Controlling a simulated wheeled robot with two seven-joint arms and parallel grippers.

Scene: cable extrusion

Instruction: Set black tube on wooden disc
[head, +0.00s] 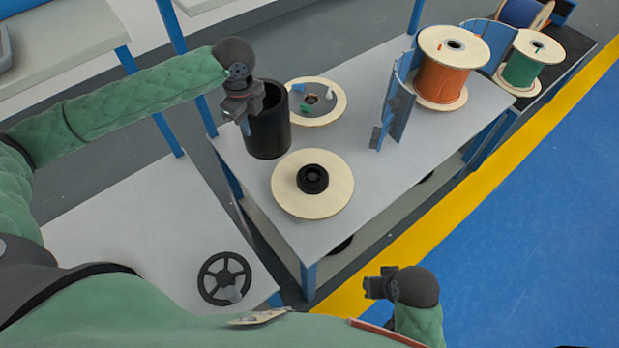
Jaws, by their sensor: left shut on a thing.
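The black tube (267,131) is upright at the left side of the grey table, left of and behind the near wooden disc. My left gripper (243,112) is shut on the tube's upper left wall. I cannot tell whether the tube's bottom touches the table. The near wooden disc (288,202) lies flat on the table with a black hub (312,178) at its middle. The tube is not over this disc. My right gripper (374,287) is low at the front, beyond the table's edge and empty; its finger gap is not clear.
A second wooden disc (335,108) with small parts on it lies right behind the tube. A blue bracket (394,114), an orange cable spool (444,75) and a green spool (522,65) stand farther right. A black spoked wheel (224,278) lies on the lower left table.

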